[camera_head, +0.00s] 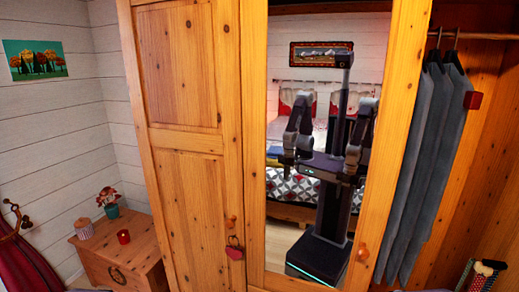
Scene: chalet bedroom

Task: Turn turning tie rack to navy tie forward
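At the bottom right edge, inside the open wardrobe section, a small dark piece (492,264) sits among narrow patterned strips (478,278) in red, green and tan. They may be the tie rack and its ties, but they are cut off by the frame and I cannot tell. I cannot pick out a navy tie. Neither of my grippers shows directly. My body and both arms appear only as a reflection in the wardrobe mirror (280,228), too small to tell the gripper state.
Several grey-blue garments (425,165) hang from a rail (480,36) at right, beside a red block (473,100). A closed wooden door (188,150) stands left of the mirror. A bedside cabinet (140,270) holds a flower pot (111,210) and red candle (123,237).

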